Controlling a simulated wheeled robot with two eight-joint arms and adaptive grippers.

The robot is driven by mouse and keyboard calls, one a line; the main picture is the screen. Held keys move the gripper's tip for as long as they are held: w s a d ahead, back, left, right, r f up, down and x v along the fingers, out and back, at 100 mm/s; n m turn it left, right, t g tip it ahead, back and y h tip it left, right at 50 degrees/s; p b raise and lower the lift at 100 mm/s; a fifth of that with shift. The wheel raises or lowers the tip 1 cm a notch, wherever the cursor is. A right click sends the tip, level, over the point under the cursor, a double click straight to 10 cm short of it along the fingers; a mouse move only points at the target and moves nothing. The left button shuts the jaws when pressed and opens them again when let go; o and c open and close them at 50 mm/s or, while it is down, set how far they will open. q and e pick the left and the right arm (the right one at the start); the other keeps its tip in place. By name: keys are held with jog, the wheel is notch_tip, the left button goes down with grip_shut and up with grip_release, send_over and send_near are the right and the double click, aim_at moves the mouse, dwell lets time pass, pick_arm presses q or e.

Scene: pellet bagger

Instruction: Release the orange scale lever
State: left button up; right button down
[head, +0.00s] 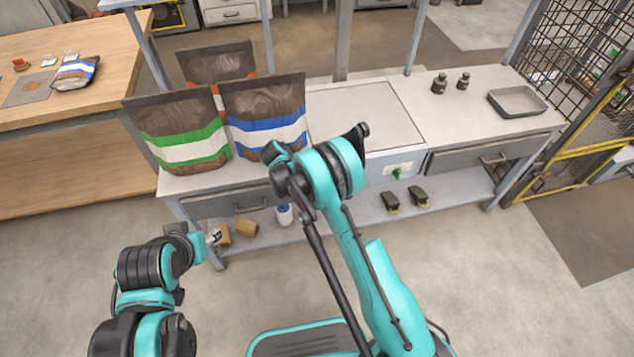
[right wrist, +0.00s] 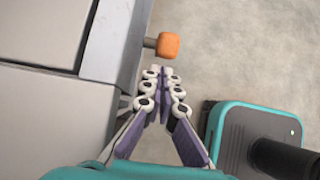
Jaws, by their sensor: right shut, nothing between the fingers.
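The orange scale lever (right wrist: 168,45) shows in the right wrist view as an orange knob on a short grey stem. The stem comes out of the side of a grey metal body at the left of that view. My right gripper (right wrist: 162,72) is shut and empty, with its fingertips just below the knob and a small apparent gap between them. In the head view the scale (head: 367,112) has a flat pale top, and my right arm hides the lever. My left gripper (head: 214,238) is low at the left, near the bench's lower shelf, and its fingers are unclear.
Green-banded (head: 183,135) and blue-banded (head: 265,115) bags stand left of the scale, with another bag behind. A grey tray (head: 517,101) and two dark weights lie at the right of the bench. A wire-mesh fence (head: 570,60) stands at the far right. Floor in front is open.

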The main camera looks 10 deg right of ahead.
jog(key=shift+x, duration=0.85)
jog(key=shift+d+r, duration=0.1)
